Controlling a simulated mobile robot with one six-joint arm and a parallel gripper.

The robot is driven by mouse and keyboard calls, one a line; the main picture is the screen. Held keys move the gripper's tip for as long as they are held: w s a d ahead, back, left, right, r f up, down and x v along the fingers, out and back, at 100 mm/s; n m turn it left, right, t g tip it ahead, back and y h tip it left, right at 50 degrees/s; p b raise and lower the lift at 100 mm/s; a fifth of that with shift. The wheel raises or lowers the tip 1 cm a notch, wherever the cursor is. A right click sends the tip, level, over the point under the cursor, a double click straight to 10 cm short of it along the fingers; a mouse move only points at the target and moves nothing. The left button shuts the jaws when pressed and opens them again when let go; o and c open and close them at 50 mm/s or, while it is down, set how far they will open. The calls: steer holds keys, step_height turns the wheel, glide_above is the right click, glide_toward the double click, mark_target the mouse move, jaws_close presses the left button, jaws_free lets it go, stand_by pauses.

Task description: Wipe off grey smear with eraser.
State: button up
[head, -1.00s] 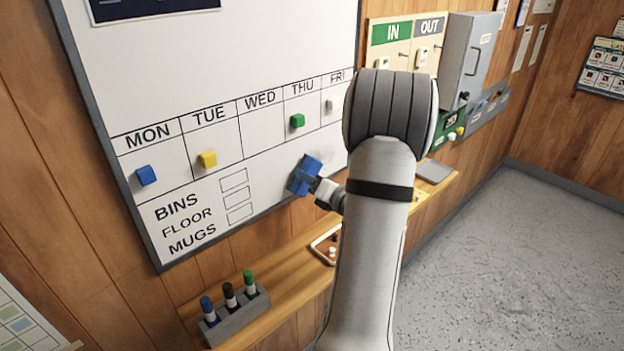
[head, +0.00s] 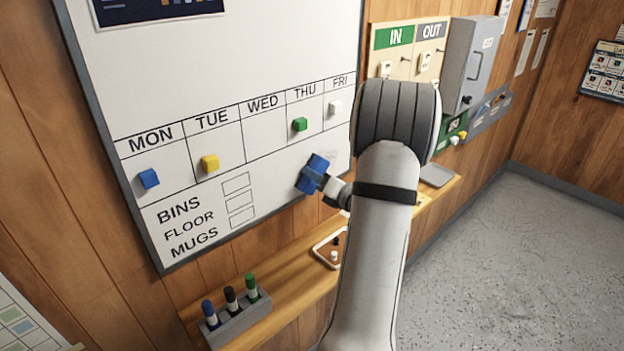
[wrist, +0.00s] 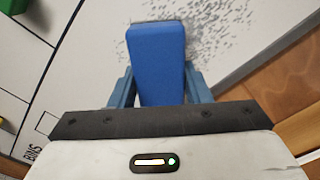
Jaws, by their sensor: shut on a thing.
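My gripper (wrist: 158,90) is shut on a blue block-shaped eraser (wrist: 157,48), one finger on each side. In the head view the eraser (head: 313,170) is at the lower right of the whiteboard (head: 280,190), below the THU and FRI columns. I cannot tell whether its face touches the board. The grey smear (wrist: 208,32) shows in the wrist view as patchy speckles beside and beyond the eraser, mostly to its right. In the head view it is faint and partly hidden by the eraser and my arm.
A wooden shelf (head: 285,275) below the board bears a marker holder (head: 235,318) and a small tray (head: 322,258). A grey cabinet (head: 470,60) is on the wall at right.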

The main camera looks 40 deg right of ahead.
mark_target(337, 157)
steer(key=shift+w+d+p, duration=0.1)
steer(key=shift+w+d, duration=0.1)
steer(key=shift+d, duration=1.7)
steer(key=shift+w+d+p, duration=0.1)
steer(key=shift+w+d, duration=0.1)
steer(key=shift+d, duration=1.75)
steer(key=shift+w+d+p, duration=0.1)
steer(key=shift+w+d, duration=0.1)
steer(key=shift+d, duration=1.7)
steer(key=shift+a, duration=0.1)
steer(key=shift+s+a+b, duration=0.2)
steer(key=shift+a+b, duration=0.1)
steer(key=shift+a, duration=1.5)
steer(key=shift+a, duration=0.1)
